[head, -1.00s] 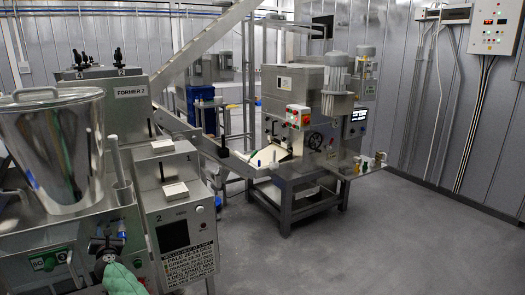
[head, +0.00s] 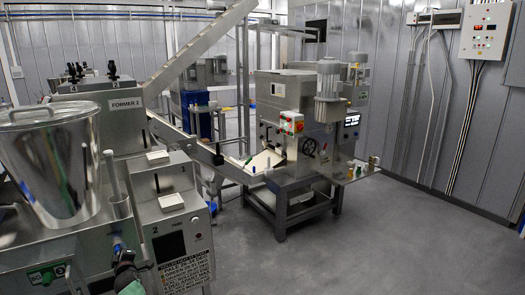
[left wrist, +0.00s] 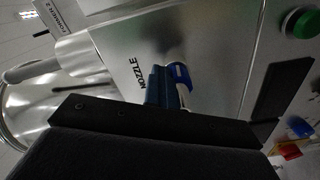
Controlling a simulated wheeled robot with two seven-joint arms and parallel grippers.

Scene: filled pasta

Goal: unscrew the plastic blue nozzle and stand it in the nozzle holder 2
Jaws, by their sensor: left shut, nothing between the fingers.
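The blue nozzle (head: 117,247) sticks out of the steel front of the machine at lower left in the head view. My left gripper (head: 125,261) is just below and right of the nozzle in the head view, shut and empty. I cannot tell whether it touches the nozzle. I cannot tell which part is nozzle holder 2.
A large steel hopper (head: 52,165) stands above the nozzle. A steel tube (head: 118,200) stands beside it. The cabinet with a dark screen (head: 170,246) is close on the right. Another machine (head: 290,130) stands farther back, with open grey floor (head: 370,240) around it.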

